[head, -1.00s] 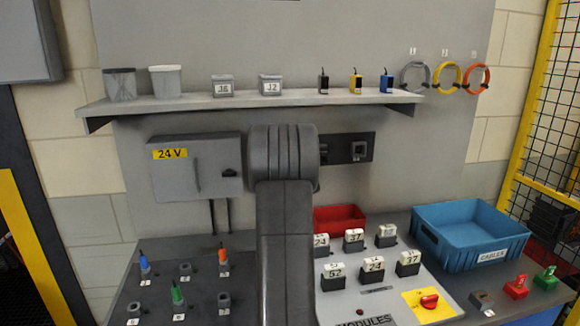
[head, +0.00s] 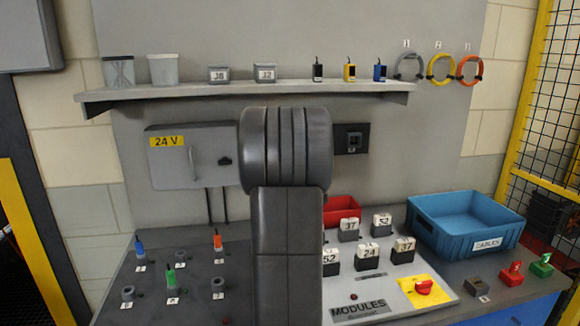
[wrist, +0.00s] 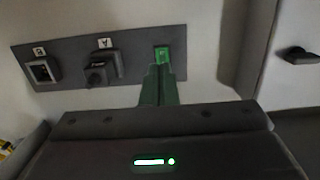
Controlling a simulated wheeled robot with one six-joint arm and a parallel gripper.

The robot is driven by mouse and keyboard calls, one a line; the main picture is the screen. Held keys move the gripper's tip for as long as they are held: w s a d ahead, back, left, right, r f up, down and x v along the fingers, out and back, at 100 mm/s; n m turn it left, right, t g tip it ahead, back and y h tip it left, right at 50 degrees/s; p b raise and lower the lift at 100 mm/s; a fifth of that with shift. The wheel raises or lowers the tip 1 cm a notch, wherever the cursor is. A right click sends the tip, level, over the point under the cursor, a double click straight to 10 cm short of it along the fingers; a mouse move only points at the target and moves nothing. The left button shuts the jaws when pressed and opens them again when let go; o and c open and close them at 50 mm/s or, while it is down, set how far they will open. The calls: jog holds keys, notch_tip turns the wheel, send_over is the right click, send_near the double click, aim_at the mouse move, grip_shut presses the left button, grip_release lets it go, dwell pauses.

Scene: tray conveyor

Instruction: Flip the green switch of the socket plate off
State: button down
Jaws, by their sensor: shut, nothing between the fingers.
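The dark socket plate (wrist: 30,83) runs across the upper part of the wrist view. The green switch (wrist: 163,50) is a bright green square near the plate's right end. My gripper (wrist: 159,67) is shut and empty. Its fingertips, tinted green, point at the switch and overlap its lower edge in this view; I cannot tell whether they touch it. In the head view only the right end of the plate (head: 366,131) shows; my arm hides the switch and my gripper.
In the head view, the grey 24 V box (head: 205,172) hangs left of my arm, and a shelf (head: 250,93) with small items runs above. Below are a module panel (head: 440,300) and a blue bin (head: 465,225). The box's edge is close at right in the wrist view.

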jog(key=shift+s+d+f, duration=0.1)
jog(key=shift+s+f, duration=0.1)
jog(key=shift+s, duration=0.65)
